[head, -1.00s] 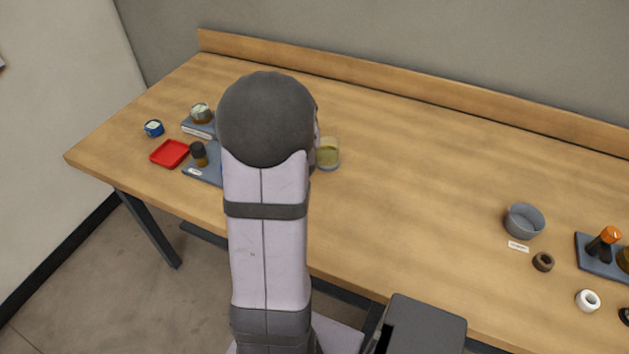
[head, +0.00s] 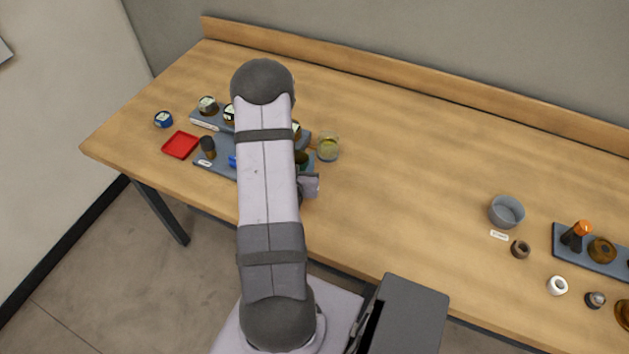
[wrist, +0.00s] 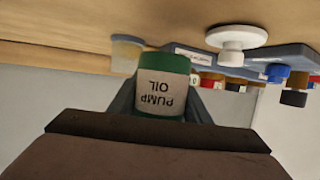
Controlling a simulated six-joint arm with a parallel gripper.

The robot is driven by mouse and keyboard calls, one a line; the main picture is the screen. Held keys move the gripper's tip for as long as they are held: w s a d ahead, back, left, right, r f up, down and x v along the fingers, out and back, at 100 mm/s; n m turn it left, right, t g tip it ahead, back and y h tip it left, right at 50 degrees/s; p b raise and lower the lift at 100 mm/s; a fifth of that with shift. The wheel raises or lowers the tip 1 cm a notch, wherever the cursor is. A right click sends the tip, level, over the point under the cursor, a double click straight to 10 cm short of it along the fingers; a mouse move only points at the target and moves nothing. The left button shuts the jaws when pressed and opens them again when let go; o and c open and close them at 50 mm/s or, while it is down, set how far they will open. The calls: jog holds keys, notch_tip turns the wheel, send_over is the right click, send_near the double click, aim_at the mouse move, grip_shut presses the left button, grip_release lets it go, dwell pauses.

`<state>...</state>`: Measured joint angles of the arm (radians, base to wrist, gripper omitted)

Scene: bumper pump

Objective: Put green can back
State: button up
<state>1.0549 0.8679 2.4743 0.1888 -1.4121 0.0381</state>
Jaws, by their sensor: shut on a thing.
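The green can (wrist: 163,93) has a pale label reading "PUMP OIL", which appears upside down in the wrist view. My gripper (wrist: 160,108) is shut on it, with a dark finger at each side. The can shows in front of the table edge in the wrist view; I cannot tell how high it is. Two grey-blue trays at the left, a rear one (head: 204,123) and a front one (head: 215,166), are partly covered by my arm.
A glass of yellowish liquid (head: 328,147) stands right of the trays. A red dish (head: 181,145) and a blue tin (head: 163,119) are at the left. A grey bowl (head: 507,212) and another tray (head: 600,257) are at the right. The table's middle is clear.

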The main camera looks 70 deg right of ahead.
jog(key=s+d+r+m+g, duration=0.1)
jog(key=s+d+r, duration=0.2)
jog(key=s+r, duration=0.1)
jog(key=shift+r+g, duration=0.4)
jog(key=shift+r, duration=0.5)
jog(key=shift+s+d, duration=0.1)
jog(key=shift+f+p, duration=0.4)
jog(key=shift+f, duration=2.75)
jog(key=shift+f+p, duration=0.35)
jog(key=shift+f, duration=1.55)
